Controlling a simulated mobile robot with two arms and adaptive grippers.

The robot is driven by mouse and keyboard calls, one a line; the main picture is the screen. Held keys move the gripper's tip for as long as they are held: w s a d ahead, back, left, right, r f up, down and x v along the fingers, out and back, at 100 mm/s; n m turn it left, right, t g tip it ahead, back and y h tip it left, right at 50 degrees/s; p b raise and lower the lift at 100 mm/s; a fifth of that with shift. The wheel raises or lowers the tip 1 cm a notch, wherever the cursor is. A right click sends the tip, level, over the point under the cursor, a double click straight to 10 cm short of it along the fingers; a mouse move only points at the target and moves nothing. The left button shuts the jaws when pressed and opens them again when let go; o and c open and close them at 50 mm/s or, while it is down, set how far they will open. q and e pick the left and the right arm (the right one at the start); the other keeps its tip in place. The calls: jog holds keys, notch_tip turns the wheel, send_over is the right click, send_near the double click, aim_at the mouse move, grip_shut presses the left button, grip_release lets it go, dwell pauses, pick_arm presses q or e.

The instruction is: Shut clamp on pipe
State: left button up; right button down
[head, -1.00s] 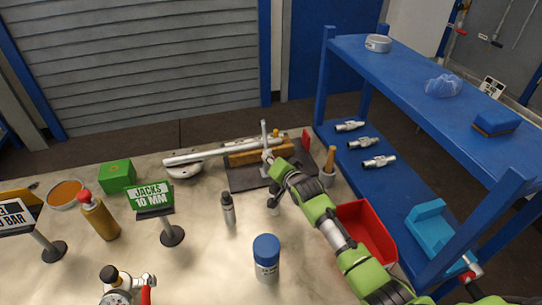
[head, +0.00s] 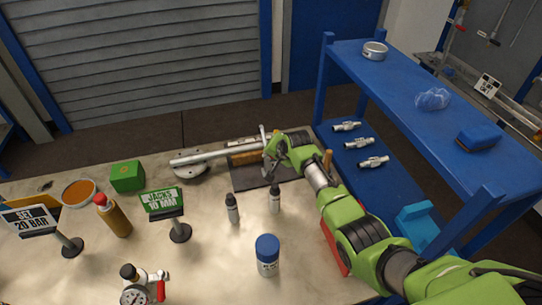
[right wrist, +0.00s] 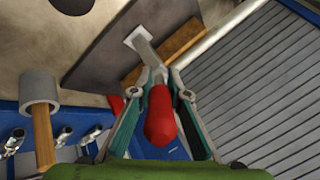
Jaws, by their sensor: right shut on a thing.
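A long grey pipe (head: 215,154) lies across the far side of the bench, over a wooden block (head: 243,157) on a dark plate (head: 247,180). The clamp (head: 263,136) stands at the pipe's right end, its upper metal part upright in the head view. In the right wrist view its red handle (right wrist: 161,116) lies between the teal finger pads. My right gripper (right wrist: 159,82) is shut on this handle; in the head view the gripper (head: 270,153) is partly hidden by its own arm. The clamp's contact with the pipe is not clear. My left gripper is out of view.
A mallet (right wrist: 40,105) is close to the gripper. A blue shelf (head: 440,110) bounds the right side.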

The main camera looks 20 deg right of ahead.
dwell(0.3)
jog(key=c, duration=1.9)
grip_release()
jog(key=v, duration=1.2)
